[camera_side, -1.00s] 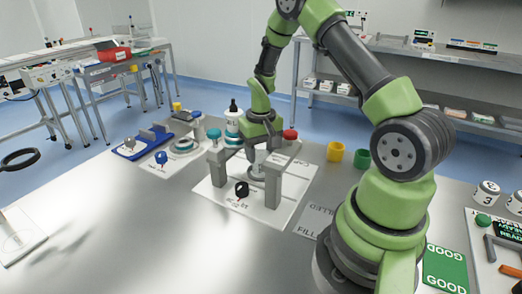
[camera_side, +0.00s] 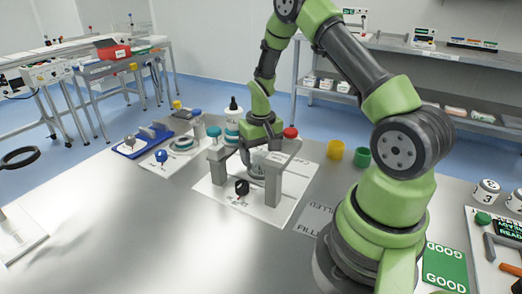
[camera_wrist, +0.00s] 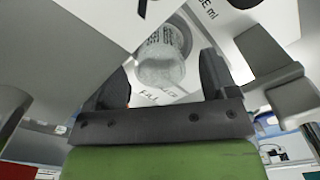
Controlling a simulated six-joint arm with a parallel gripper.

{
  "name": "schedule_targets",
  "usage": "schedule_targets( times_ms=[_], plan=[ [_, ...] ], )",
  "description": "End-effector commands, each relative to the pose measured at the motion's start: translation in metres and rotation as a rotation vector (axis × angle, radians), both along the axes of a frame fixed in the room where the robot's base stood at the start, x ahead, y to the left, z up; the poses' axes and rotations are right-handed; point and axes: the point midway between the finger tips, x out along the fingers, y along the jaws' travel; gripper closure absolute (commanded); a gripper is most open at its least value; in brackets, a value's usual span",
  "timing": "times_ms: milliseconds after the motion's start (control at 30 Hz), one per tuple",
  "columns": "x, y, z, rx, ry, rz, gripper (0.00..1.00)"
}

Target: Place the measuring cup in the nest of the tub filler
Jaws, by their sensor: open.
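The tub filler (camera_side: 272,186) stands on a white sheet, with two grey posts and a black knob (camera_side: 242,187) at its front. My gripper (camera_side: 258,160) is down between the posts. In the wrist view, the measuring cup (camera_wrist: 161,66) is clear, with black print on its side, and lies between the two dark fingers of my gripper (camera_wrist: 165,78). The fingers are open, with a gap on each side of the cup. A pale round nest (camera_wrist: 182,36) shows behind the cup. I cannot tell whether the cup is fully seated. In the side view the posts and fingers mostly hide the cup.
Yellow (camera_side: 335,150) and green (camera_side: 361,157) cups stand to the right. The table's front left is largely clear.

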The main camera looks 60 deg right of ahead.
Motion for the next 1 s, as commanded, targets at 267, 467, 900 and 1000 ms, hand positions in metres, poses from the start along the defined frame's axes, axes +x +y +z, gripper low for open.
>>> schedule_targets(
  times_ms=[267, 467, 900, 1000],
  plan=[
    [0.001, -0.001, 0.036, -0.003, -0.006, 0.000, 0.21],
    [0.001, 0.000, 0.075, -0.003, -0.006, 0.000, 0.21],
    [-0.004, 0.036, 0.154, -0.021, -0.115, 0.039, 0.21],
    [-0.016, 0.065, 0.188, -0.023, -0.198, 0.068, 0.21]
  ],
)
